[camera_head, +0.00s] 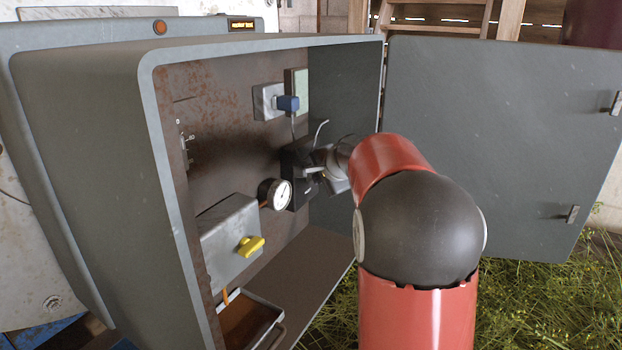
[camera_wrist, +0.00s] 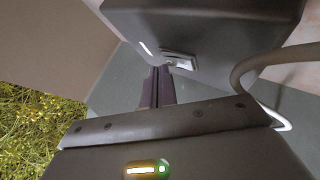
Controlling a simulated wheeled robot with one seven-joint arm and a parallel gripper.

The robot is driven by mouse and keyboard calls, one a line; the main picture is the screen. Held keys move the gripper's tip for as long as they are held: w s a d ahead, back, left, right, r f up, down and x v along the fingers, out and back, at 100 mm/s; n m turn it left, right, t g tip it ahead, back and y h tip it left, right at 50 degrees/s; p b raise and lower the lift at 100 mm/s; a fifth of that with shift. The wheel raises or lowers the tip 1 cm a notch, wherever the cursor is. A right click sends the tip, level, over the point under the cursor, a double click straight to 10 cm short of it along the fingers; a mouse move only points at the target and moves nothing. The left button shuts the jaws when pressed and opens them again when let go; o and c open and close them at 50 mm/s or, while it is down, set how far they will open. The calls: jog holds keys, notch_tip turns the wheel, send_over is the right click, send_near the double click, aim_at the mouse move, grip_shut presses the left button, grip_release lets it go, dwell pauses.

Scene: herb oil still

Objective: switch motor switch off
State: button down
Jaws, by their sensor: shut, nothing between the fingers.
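A black switch box (camera_head: 293,160) is mounted on the back wall of the open grey cabinet (camera_head: 95,110). No label on it is readable. In the wrist view the dark box (camera_wrist: 205,25) fills the top, with a small metal lever (camera_wrist: 180,59) and a white mark on its face. My gripper's two dark fingers (camera_wrist: 159,75) are together, empty, with their tips close to the lever; I cannot tell whether they touch it. In the head view my arm reaches in from the right, and the fingertips are hard to make out against the box.
A tray (camera_head: 247,318) stands at the cabinet bottom. The cabinet door (camera_head: 500,130) hangs open at right. A cable (camera_wrist: 262,62) curves near my gripper.

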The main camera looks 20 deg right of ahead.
jog(key=shift+w+a, duration=0.1)
dwell(0.5)
jog(key=shift+s+d+r+b, duration=0.1)
jog(key=shift+s+d+b, duration=0.3)
jog(key=shift+s, duration=0.2)
jog(key=shift+d, duration=0.1)
jog(key=shift+s+d+r+b, duration=0.15)
jog(key=shift+s+d+b, duration=0.4)
jog(key=shift+s+d, duration=0.35)
jog(key=shift+s+d+r+b, duration=0.15)
jog(key=shift+s+d+b, duration=0.4)
jog(key=shift+s, duration=0.5)
